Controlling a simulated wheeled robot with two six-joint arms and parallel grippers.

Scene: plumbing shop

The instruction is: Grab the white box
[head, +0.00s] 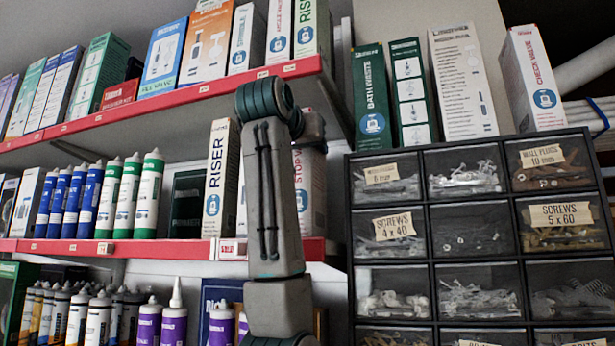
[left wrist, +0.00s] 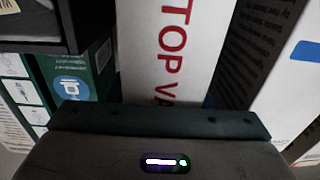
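A white box with red "STOP VA…" lettering (head: 314,190) stands upright on the middle red-edged shelf, partly hidden behind my arm in the head view. In the left wrist view this white box (left wrist: 165,48) fills the middle, close in front of my left gripper (left wrist: 160,120). Only the gripper's dark front bar and body show there; its fingers are not visible, so I cannot tell whether they touch the box. My arm rises through the middle of the head view and hides the gripper. My right gripper is not in view.
A white RISER box (head: 219,185) stands left of my arm. Sealant tubes (head: 120,195) fill the shelf further left. A black drawer cabinet (head: 480,240) stands at right, with boxes on top. In the wrist view, a green box (left wrist: 75,75) and a white-and-dark box (left wrist: 285,60) flank the white box.

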